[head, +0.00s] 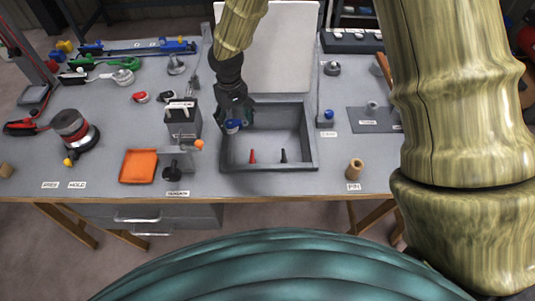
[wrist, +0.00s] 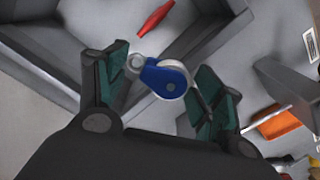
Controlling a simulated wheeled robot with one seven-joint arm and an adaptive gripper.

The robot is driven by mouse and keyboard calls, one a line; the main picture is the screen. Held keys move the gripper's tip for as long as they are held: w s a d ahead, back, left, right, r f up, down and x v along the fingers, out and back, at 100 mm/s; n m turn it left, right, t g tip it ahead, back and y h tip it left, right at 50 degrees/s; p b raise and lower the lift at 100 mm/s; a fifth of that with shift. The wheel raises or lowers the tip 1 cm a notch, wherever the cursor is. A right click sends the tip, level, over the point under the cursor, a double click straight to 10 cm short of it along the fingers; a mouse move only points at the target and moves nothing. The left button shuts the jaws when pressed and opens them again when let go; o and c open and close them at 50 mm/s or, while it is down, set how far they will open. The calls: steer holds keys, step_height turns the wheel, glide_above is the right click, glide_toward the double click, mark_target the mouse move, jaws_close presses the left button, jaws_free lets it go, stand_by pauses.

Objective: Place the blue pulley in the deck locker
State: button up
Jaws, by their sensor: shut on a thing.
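The blue pulley (head: 232,126) has a pale wheel and a metal eye. My gripper (head: 236,115) is shut on it. In the wrist view the pulley (wrist: 164,78) sits between the green finger pads of my gripper (wrist: 158,72). An open grey box (head: 313,143), which I take for the deck locker, stands at the middle of the bench. In the head view, the pulley appears at the inner left side of the box. Its height above the floor is hard to tell. A red pin (head: 252,156) and a black pin (head: 283,156) are in the box.
A dark block (head: 184,118) with a pale top and an orange tray (head: 139,166) stand left of the box. A small blue item (head: 326,117) is close to its right wall. A pale upright panel (head: 280,50) rises behind. The box floor's middle is clear.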

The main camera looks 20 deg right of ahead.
mark_target(245, 121)
steer(key=d+n+b, duration=0.1)
steer(key=n, duration=0.1)
steer(key=d+f+n, duration=0.1)
steer(key=d+n, duration=0.1)
steer(key=shift+b, duration=0.4)
steer(key=d+n+b, duration=0.3)
steer(key=d+n, duration=0.2)
steer(key=n, duration=0.2)
steer(key=shift+s+d+f+n+b, duration=0.1)
steer(key=shift+d+f+n+b, duration=0.45)
steer(key=shift+f, duration=2.35)
steer(key=shift+s+d+f+n+b, duration=0.2)
steer(key=shift+f+n+b, duration=0.6)
steer(key=shift+f, duration=2.15)
steer(key=shift+s+d+f+n+b, duration=0.1)
steer(key=shift+d+f+n+b, duration=0.5)
steer(key=shift+f, duration=2.3)
steer(key=shift+a+f, duration=0.1)
steer(key=shift+a, duration=0.05)
steer(key=o, duration=1.2)
steer(key=shift+o, duration=0.2)
